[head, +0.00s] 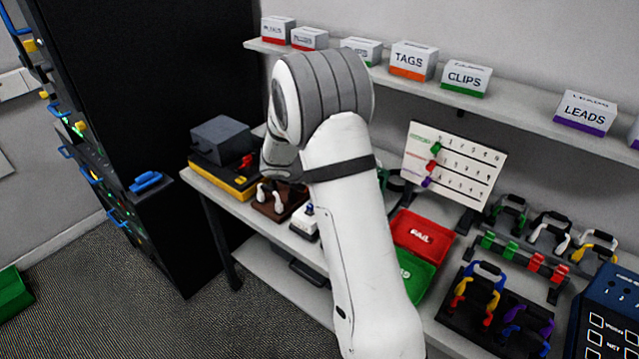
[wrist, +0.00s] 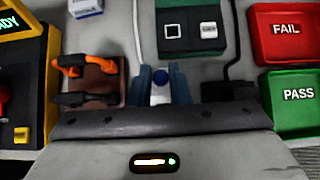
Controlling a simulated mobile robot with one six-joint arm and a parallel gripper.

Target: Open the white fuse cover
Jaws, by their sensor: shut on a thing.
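In the wrist view my gripper (wrist: 162,92) has its two grey-blue fingers closed in on a small part with a round blue top (wrist: 160,74). In the head view a small white unit with a blue top, which I take for the white fuse cover (head: 304,222), sits on the bench just left of my arm. In the wrist view its white body is mostly hidden by the fingers. My own arm hides my gripper in the head view. I cannot tell whether the cover is raised or tilted.
A brown block with handles (head: 275,200) stands close on the left, beside a yellow-and-black box (head: 225,175). In the wrist view a dark green unit (wrist: 174,44) lies beyond. Red FAIL (wrist: 286,46) and green PASS (wrist: 293,116) trays are at the right.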

